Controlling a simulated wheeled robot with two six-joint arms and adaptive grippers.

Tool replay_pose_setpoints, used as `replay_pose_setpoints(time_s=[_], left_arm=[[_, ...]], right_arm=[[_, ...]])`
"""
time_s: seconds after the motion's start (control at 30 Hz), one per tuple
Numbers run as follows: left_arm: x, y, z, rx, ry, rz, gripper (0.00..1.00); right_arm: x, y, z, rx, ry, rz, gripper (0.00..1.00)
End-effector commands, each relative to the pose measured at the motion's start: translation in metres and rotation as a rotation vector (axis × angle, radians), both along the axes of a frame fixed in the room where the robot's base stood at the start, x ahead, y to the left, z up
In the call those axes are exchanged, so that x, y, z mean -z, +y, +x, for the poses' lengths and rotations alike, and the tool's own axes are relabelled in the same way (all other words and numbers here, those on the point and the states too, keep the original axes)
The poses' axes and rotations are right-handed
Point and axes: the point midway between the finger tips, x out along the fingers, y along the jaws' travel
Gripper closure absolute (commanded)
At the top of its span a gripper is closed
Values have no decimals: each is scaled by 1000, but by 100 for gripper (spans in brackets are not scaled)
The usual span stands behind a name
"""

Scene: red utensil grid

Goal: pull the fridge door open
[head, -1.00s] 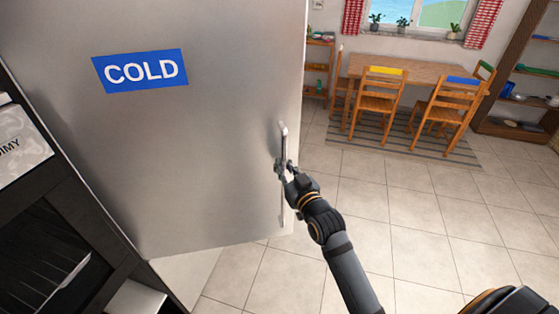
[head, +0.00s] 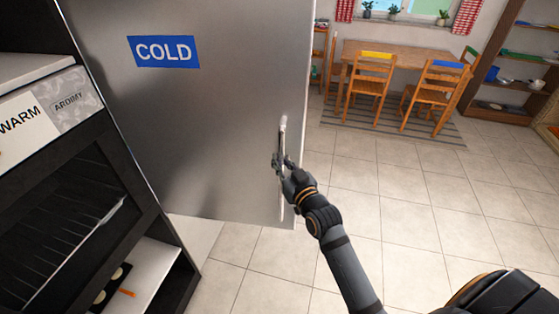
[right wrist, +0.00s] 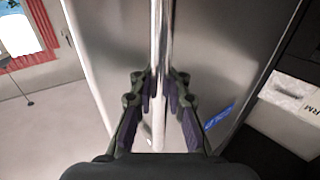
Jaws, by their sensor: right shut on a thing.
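The fridge door (head: 180,120) is a grey metal panel with a blue COLD label (head: 163,51). It stands swung out from the dark cabinet beside it, at an angle. Its upright bar handle (head: 282,135) is near the door's right edge. My right gripper (head: 280,165) is shut on the handle around its middle. In the right wrist view the handle (right wrist: 161,40) runs between the two fingers (right wrist: 156,95). My left gripper is not in view.
A dark cabinet with WARM label (head: 20,125) and shelves stands at the left. A wooden table (head: 415,58) with chairs (head: 370,85) on a striped rug is at the back. Shelving (head: 515,70) stands at the back right. The tiled floor (head: 400,210) right of the door is clear.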

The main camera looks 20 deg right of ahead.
Motion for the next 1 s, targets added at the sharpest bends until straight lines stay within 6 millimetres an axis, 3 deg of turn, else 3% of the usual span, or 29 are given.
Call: replay_pose_setpoints(time_s=[0.57,0.6,0.7,1.0], left_arm=[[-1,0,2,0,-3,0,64],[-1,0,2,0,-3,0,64],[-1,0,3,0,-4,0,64],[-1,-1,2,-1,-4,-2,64]], right_arm=[[-1,1,0,1,-3,-3,100],[-1,1,0,1,-2,-3,86],[0,1,0,0,-2,-2,73],[0,1,1,0,-1,-1,73]])
